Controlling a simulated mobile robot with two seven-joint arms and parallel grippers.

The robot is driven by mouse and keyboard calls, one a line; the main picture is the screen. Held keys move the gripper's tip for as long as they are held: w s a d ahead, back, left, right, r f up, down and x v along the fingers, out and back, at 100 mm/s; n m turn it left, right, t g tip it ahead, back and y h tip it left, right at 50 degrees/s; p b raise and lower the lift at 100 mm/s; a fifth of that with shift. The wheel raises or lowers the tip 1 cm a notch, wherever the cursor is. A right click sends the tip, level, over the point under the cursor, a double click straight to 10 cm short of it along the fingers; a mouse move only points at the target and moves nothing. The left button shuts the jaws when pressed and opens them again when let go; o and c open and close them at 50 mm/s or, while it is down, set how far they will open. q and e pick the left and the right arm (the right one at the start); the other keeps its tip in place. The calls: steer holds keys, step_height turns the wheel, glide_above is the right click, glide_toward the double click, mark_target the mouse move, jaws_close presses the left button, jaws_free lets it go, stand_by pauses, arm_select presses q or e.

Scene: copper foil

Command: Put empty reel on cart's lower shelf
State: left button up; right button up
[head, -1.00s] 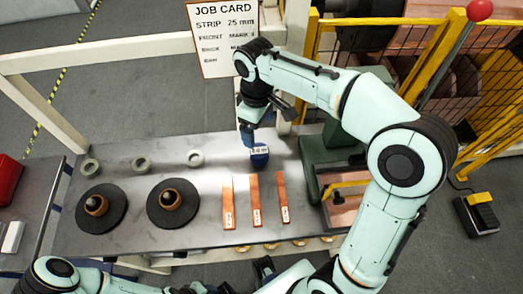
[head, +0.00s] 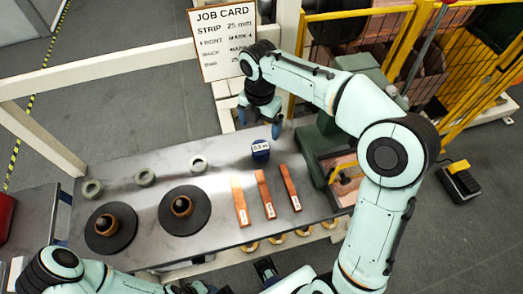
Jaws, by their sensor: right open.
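Two dark round reels with copper-coloured hubs lie on the metal bench (head: 150,180), one at the left (head: 104,243) and one at its right (head: 172,228). I cannot tell whether either is empty. My right gripper (head: 260,122) is open and empty, pointing down above the back of the bench. A blue gauge with a small display (head: 261,150) stands below it, apart from the fingers. My left arm shows at the bottom left; its gripper is not clear to see. A grey surface at the left edge (head: 32,228) may be the cart; no lower shelf shows.
A job card (head: 224,42) stands behind. Yellow fencing (head: 400,50) is at the right.

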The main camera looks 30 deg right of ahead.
glide_above(261, 147)
step_height(261, 147, down, 6)
steer(key=shift+f+b, duration=0.1)
steer(key=shift+b, duration=0.3)
steer(key=shift+f+b, duration=0.3)
steer(key=shift+f, duration=2.5)
steer(key=c, duration=1.2)
arm_select(q)
steer(key=shift+s+f, duration=0.25)
steer(key=shift+f, duration=0.25)
steer(key=shift+s+f, duration=0.2)
steer(key=shift+f, duration=0.25)
arm_select(e)
steer(key=shift+c, duration=0.2)
steer(key=shift+r, duration=0.15)
